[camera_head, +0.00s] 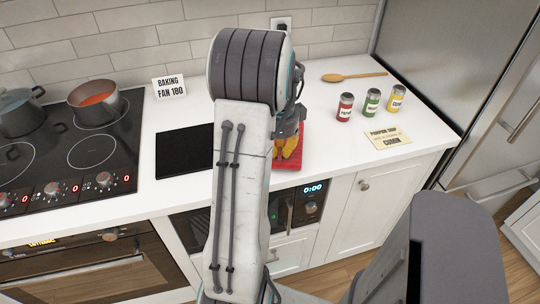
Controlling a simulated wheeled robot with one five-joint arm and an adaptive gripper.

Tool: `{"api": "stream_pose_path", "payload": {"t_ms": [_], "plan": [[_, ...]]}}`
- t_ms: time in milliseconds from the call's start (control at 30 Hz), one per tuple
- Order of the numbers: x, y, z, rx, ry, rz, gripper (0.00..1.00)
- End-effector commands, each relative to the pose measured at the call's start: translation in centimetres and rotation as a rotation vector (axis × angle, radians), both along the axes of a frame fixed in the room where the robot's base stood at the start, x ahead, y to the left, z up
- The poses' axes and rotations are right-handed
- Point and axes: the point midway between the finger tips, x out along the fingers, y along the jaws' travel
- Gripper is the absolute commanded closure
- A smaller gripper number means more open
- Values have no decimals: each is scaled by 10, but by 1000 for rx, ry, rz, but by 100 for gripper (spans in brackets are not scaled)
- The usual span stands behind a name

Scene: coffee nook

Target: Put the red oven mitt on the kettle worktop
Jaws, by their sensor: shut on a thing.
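A flat red thing (291,164), which I take for the red oven mitt, shows at the worktop's front, right of my forearm. My arm hides its left part. My gripper (287,148) is over it, pointing down, with yellow-orange shapes at its tips, and it is shut on the mitt. The fingers are small and partly covered, so the exact grip and whether the mitt touches the worktop cannot be told. No kettle is in view.
The white worktop (420,115) holds a wooden spoon (352,77), red (345,107), green (371,102) and yellow (396,98) jars, and a note card (387,138). Left are a black slab (184,152), a sign (169,87), and a hob (70,150) with two pots. A fridge (460,90) stands right.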

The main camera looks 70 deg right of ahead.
Motion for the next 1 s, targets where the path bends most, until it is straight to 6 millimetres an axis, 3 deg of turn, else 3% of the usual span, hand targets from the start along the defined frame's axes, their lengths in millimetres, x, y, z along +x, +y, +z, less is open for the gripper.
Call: {"api": "stream_pose_path", "payload": {"t_ms": [100, 533, 567, 767, 1000], "plan": [[-9, -1, -10, -1, 2, -4, 100], [-11, -1, -11, -1, 2, -1, 100], [-11, -1, -12, 0, 2, -1, 90], [-11, -1, -11, 0, 2, -1, 72], [-10, -1, -11, -1, 2, -1, 70]]}}
